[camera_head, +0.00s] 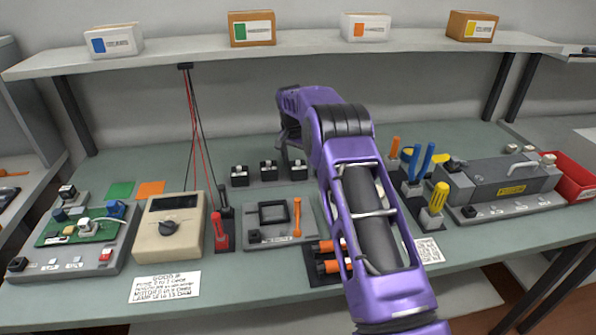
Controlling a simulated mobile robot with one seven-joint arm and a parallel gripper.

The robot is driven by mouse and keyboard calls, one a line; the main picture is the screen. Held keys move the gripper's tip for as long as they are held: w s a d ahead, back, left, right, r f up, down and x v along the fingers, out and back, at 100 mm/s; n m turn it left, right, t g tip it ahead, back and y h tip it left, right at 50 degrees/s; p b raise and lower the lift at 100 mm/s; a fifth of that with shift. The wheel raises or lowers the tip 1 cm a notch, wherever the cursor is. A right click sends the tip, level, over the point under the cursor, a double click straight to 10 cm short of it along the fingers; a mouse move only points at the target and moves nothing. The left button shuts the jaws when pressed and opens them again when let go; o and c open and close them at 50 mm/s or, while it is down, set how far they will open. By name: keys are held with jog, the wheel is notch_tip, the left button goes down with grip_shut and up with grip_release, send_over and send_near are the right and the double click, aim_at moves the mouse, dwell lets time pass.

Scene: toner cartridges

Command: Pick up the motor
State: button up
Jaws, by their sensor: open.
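My purple arm reaches up from the bottom, and my gripper (292,150) is at its far end, pointing down over the back of the bench. It is open, and I see nothing held in it. Below and left of it stands a row of small dark blocks with pale tops: a left one (240,174), a middle one (268,170) and a right one (299,169). The right block is closest to the fingers; I cannot tell whether they touch. No part is plainly readable as the motor. My arm hides part of the bench.
A beige meter (170,228) and a board with a green circuit (85,228) stand left. A grey fixture (272,222) is front centre. A tool holder (432,219) and a grey machine (505,180) stand right. A shelf (215,54) with boxes spans above.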

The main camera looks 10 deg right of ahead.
aim_at(298, 161)
jog(key=shift+c, duration=0.2)
jog(key=c, duration=1)
jog(key=shift+o, duration=0.2)
jog(key=shift+r, duration=0.1)
jog(key=shift+r, duration=0.1)
notch_tip(298, 161, up, 10)
jog(key=shift+f+p, duration=0.1)
jog(key=shift+p, duration=0.4)
